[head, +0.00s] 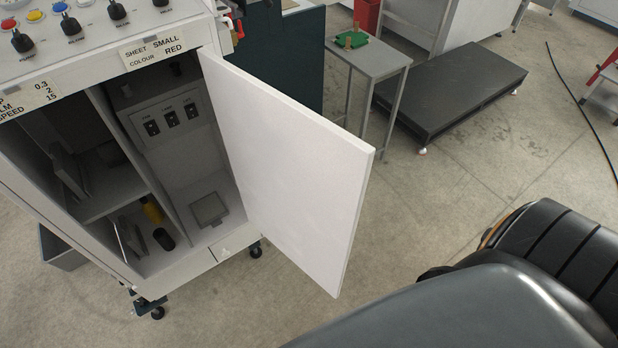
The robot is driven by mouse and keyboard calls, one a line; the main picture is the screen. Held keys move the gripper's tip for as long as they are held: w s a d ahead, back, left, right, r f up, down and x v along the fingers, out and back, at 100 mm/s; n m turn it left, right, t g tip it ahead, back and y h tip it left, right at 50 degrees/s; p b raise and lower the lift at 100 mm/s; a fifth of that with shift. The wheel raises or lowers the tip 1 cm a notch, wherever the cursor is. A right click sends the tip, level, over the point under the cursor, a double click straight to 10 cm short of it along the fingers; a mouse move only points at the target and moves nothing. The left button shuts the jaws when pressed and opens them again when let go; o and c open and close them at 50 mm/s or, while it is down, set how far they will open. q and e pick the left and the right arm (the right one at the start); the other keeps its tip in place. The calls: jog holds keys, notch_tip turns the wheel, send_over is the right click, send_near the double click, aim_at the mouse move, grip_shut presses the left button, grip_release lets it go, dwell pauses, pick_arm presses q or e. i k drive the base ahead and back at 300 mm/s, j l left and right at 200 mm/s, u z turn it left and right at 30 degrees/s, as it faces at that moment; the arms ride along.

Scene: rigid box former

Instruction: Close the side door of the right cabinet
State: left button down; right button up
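The white side door (285,160) of the cabinet (150,275) stands wide open. It is hinged at the right edge of the cabinet's opening and swings out to the right and toward me. The open cabinet shows a switch panel (172,118) with several black switches, shelves on the left, and a yellow item (152,210) and a dark cylinder (164,239) inside. Part of my dark arm fills the lower right, apart from the door. Neither gripper is in view.
Control knobs (73,26) and labels sit on the cabinet's top panel. A small grey table (375,58) with a green item (346,41) and a low black platform (450,95) stand behind the door. The floor right of the door is clear, with a black cable (580,103) at the far right.

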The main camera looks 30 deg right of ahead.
aim_at(301, 178)
jog(key=l+u, duration=0.15)
jog(key=l, duration=0.2)
jog(key=k+l+u, duration=0.2)
jog(key=l, duration=0.15)
jog(key=l+u, duration=0.15)
jog(key=l, duration=0.2)
jog(key=k+l+u, duration=0.15)
jog(key=l, duration=0.2)
jog(key=i+l+u, duration=0.15)
jog(key=l, duration=0.2)
jog(key=i+l+u, duration=0.15)
jog(key=l, duration=0.25)
jog(key=i+l+u, duration=0.15)
jog(key=l, duration=0.25)
